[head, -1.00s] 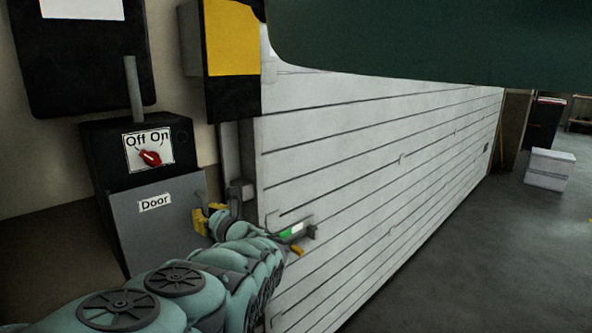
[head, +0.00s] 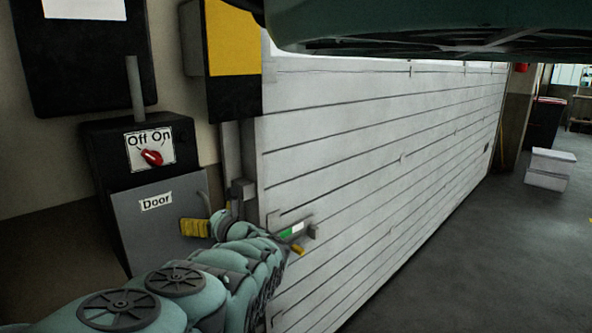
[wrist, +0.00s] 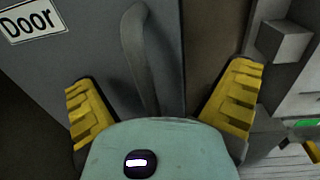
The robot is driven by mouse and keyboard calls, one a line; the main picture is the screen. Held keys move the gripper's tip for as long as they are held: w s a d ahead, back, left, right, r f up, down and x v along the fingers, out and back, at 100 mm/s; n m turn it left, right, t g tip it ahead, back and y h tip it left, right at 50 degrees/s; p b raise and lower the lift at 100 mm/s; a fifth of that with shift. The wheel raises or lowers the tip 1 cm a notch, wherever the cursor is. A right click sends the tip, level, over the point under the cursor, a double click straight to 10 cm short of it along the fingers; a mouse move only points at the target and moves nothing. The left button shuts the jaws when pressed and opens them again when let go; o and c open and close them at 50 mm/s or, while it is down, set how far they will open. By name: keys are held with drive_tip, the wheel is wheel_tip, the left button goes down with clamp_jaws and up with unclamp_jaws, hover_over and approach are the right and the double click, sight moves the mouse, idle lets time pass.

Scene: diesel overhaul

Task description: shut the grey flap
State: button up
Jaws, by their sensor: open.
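The grey flap (head: 165,222) carries a "Door" label and sits below the black box with the red Off/On switch. It also shows in the wrist view (wrist: 75,75). I cannot tell how far it stands open. Its curved grey handle (wrist: 140,60) runs down between my fingers in the wrist view. My gripper (head: 206,217) is at the flap's right edge. In the wrist view my gripper (wrist: 160,85) has its yellow fingers spread, one on each side of the handle. Neither finger clearly touches it, and the handle's lower end is hidden behind my gripper's body.
The black switch box (head: 105,145) is above the flap. A grey bracket (head: 243,190) on the frame and a white slatted wall (head: 380,170) stand close on the right. White boxes (head: 550,168) are far right. The grey floor (head: 470,255) between is clear.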

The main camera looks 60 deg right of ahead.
drive_tip(key=shift+r, duration=0.1)
idle(0.3)
drive_tip(key=s+a+p, duration=0.1)
drive_tip(key=s+p, duration=0.5)
drive_tip(key=s, duration=0.1)
